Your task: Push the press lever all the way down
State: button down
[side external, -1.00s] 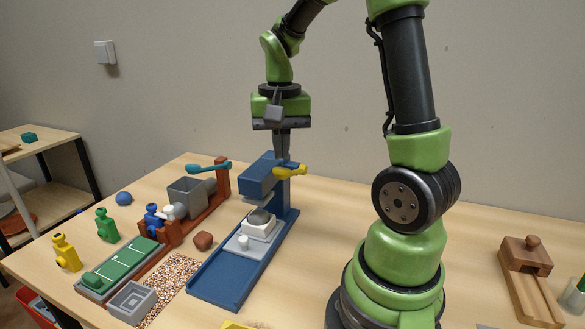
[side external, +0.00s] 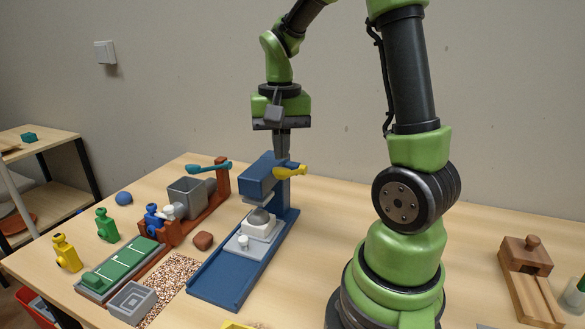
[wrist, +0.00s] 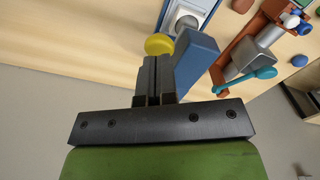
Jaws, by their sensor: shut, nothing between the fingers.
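A blue press (side external: 262,178) stands on a long blue base in the middle of the table. Its yellow lever (side external: 290,172) sticks out to the right from the top of the press. Under the press head, a grey dome (side external: 258,217) sits on a white block. My gripper (side external: 282,152) points down just above the lever end of the press, its fingers shut and empty. In the wrist view the lever's yellow round end (wrist: 159,43) shows just beyond my shut fingers (wrist: 155,70). I cannot tell whether they touch it.
Left of the press, a red-brown machine (side external: 222,185) has a teal lever (side external: 209,167) and a grey hopper. Several small coloured figures and a green-topped tray (side external: 118,268) stand further left. A wooden device (side external: 525,255) is at the far right.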

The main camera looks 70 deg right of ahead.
aim_at(281, 177)
jog(key=shift+f, duration=3.05)
notch_tip(281, 177, down, 4)
jog(key=shift+f, duration=0.25)
jog(key=shift+r, duration=5.3)
